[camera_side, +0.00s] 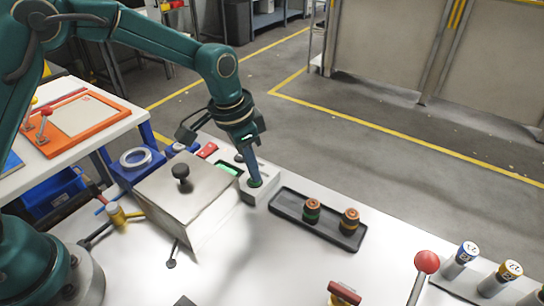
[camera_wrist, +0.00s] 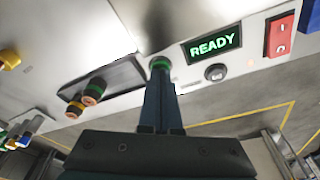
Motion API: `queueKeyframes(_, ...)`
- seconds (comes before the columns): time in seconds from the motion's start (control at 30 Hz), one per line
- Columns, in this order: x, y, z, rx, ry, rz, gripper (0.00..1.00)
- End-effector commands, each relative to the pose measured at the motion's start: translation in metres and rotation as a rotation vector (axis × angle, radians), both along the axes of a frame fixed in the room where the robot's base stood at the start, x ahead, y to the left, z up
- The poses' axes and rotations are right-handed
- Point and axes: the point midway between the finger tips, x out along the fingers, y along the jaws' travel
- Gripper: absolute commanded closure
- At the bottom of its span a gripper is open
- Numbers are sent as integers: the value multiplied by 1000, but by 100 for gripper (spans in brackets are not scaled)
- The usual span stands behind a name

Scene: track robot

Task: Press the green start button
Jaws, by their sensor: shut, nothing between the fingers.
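The green start button (camera_side: 256,184) sits on a small light box at the right of the metal housing. My gripper (camera_side: 252,174) is shut and empty, pointing down with its fingertips right at the button, partly covering it. In the wrist view the green rim of the button (camera_wrist: 160,62) shows just beyond the closed fingertips (camera_wrist: 159,76). I cannot tell whether the button is pushed in. A display (camera_wrist: 213,45) beside it reads READY in green.
A red rocker switch (camera_wrist: 282,35) and a round dark knob (camera_wrist: 215,72) are near the display. A black tray (camera_side: 290,208) with two banded cylinders lies to the right of the button. The metal housing (camera_side: 190,205) with a black knob stands to the left. A red-topped lever (camera_side: 426,262) stands front right.

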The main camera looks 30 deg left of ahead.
Motion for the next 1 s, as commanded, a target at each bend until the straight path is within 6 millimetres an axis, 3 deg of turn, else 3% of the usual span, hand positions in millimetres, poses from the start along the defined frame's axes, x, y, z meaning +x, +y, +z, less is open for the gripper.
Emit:
queueKeyframes(0.27, 0, 0, -2, -1, -1, 0, 100)
queueKeyframes(1.0, 0, 0, 45, 0, -1, 0, 100)
